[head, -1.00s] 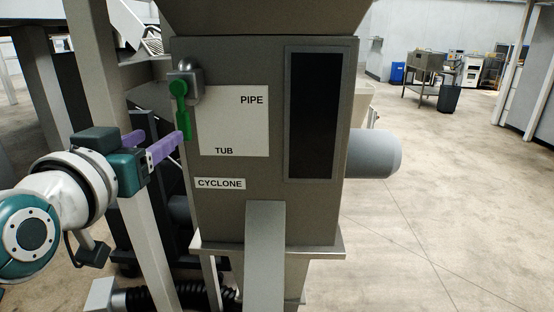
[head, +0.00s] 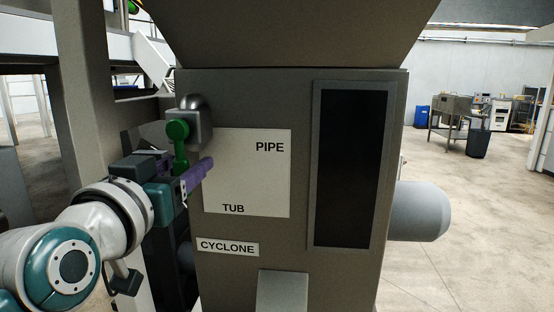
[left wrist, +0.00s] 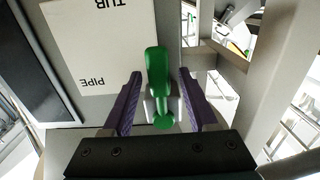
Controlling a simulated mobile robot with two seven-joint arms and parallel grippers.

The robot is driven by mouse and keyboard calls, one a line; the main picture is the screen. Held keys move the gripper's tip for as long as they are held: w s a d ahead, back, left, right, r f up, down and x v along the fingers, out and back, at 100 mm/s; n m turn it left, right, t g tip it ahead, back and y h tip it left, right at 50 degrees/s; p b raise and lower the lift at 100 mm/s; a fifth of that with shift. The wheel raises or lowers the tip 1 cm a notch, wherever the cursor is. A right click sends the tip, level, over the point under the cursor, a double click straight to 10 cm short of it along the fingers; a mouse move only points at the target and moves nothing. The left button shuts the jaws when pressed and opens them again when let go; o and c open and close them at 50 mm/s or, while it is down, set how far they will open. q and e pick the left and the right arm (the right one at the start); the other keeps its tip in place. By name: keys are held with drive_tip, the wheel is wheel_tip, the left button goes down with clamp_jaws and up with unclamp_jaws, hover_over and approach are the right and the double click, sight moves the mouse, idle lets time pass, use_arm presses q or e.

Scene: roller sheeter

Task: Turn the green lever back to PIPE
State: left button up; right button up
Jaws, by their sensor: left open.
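The green lever (head: 178,132) is on the upper left of the grey cyclone housing's front, at a metal pivot fitting (head: 196,122). It hangs down, beside the white plate (head: 245,178) that reads PIPE at the upper right and TUB at the lower left. My left gripper (head: 190,170) is open at the lever's lower part, which it partly hides. In the left wrist view, the lever (left wrist: 157,72) stands between the two purple fingers (left wrist: 160,90), with visible gaps on both sides. My right gripper is not in view.
A CYCLONE label (head: 228,247) is below the plate. A dark window panel (head: 352,165) is to its right, and a grey cylinder (head: 418,212) sticks out of the housing's right side. A grey upright post (head: 90,100) stands left of the housing. Open floor lies at the right.

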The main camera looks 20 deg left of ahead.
use_arm(q)
drive_tip(key=shift+s, duration=0.1)
drive_tip(key=shift+c, duration=0.5)
clamp_jaws()
drive_tip(key=shift+f, duration=0.1)
idle(0.7)
